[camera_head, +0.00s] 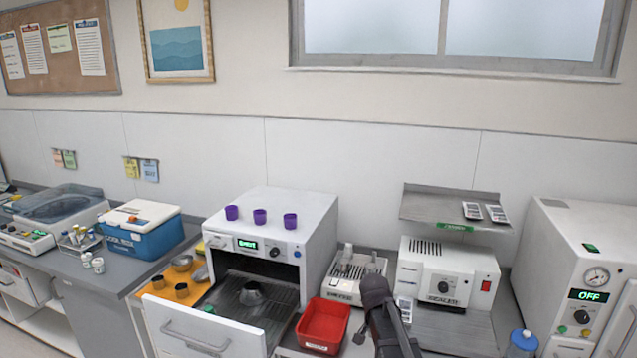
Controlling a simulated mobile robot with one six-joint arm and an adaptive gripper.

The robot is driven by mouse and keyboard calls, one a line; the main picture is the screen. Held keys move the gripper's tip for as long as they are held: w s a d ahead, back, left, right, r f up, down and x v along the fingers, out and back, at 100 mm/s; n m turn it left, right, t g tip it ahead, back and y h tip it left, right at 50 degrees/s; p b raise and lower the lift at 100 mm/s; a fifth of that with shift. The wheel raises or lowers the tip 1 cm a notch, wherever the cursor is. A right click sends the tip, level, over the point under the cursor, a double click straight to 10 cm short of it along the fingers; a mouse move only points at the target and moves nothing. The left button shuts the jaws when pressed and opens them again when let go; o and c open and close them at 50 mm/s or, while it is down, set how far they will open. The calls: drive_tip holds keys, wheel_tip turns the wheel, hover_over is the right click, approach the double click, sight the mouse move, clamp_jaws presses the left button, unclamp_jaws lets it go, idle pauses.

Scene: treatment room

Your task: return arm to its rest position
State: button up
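My arm and gripper (375,288) show as a dark shape at the bottom centre right. The gripper stands in front of the counter, between the red tray (322,324) and the sealer (447,272). Its fingers are not clear, so I cannot tell whether they are open or shut. I see nothing held in it. The lower part of the arm is cut off by the bottom edge of the picture.
A white machine (318,222) carries three purple cups (260,217); a metal item (252,294) sits inside. A white rack (353,272) stands behind my gripper. A metal shelf (430,208) overhangs the sealer. A blue-lidded container (521,343) and white autoclave-like unit (572,270) stand right.

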drive_tip(key=s+f+n+y+b, duration=0.1)
drive_tip(key=s+f+n+b, duration=0.1)
drive_tip(key=s, duration=0.5)
drive_tip(key=s+f+n+y+b, duration=0.1)
drive_tip(key=s+f+n+b, duration=0.1)
drive_tip(key=s+n, duration=0.3)
drive_tip(key=s+f, duration=0.1)
drive_tip(key=s, duration=0.2)
drive_tip(key=shift+a+f+n+g, duration=0.25)
drive_tip(key=shift+f+n+g, duration=0.05)
